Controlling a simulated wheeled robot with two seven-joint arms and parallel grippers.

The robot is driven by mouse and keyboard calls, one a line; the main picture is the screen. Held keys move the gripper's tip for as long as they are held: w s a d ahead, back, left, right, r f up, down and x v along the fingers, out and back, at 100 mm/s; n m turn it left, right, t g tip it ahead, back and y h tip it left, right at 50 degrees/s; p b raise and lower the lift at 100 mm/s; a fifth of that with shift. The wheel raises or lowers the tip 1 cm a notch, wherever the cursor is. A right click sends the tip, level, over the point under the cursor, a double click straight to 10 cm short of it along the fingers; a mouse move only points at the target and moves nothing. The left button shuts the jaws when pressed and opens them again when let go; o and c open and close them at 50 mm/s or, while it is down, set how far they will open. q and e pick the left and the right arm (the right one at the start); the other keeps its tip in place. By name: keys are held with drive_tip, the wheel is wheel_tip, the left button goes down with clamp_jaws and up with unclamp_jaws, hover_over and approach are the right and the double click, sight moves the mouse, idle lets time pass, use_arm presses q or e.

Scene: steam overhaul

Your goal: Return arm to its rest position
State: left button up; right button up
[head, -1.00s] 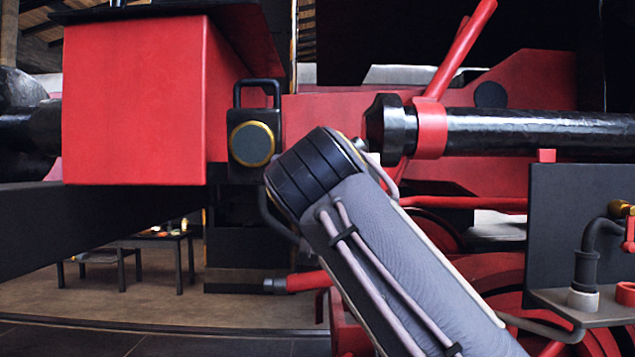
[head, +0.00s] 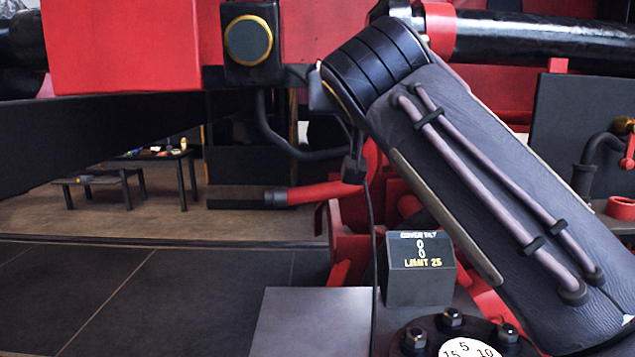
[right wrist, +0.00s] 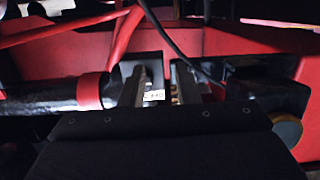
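My right arm comes in from the lower right of the head view and reaches up to the middle. Its dark, banded end covers part of the red and black machine, and its fingers cannot be made out there. In the right wrist view my right gripper (right wrist: 158,84) shows two grey fingers standing apart with a gap between them. Nothing is seen held in the gap. A small white label (right wrist: 154,95) shows between the fingers, on a dark part beyond. My left gripper is in neither view.
A tally box (head: 421,269) reading 0 over 0, limit 25, stands in front beside a bolted flange with a white dial (head: 468,348). A thin dark cable (head: 371,225) hangs near it. Pipe fittings (head: 600,150) stand at right. Open floor (head: 150,300) lies at left.

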drive_tip(key=d+f+g+p, duration=0.2)
drive_tip(key=d+f+g, duration=0.1)
drive_tip(key=d+f, duration=0.6)
drive_tip(key=s+d+f+g+y+p, duration=0.2)
drive_tip(key=s+d+f+g+p, duration=0.15)
drive_tip(key=s+d+f, duration=0.55)
drive_tip(key=s+a+f+m+g+y+p, duration=0.1)
drive_tip(key=s+f+g+p, duration=0.2)
drive_tip(key=s+f, duration=1.6)
drive_tip(key=shift+s+a+f+m+g+y+p, duration=0.3)
drive_tip(key=shift+s+a+f+m+g+y, duration=0.15)
drive_tip(key=shift+g, duration=0.2)
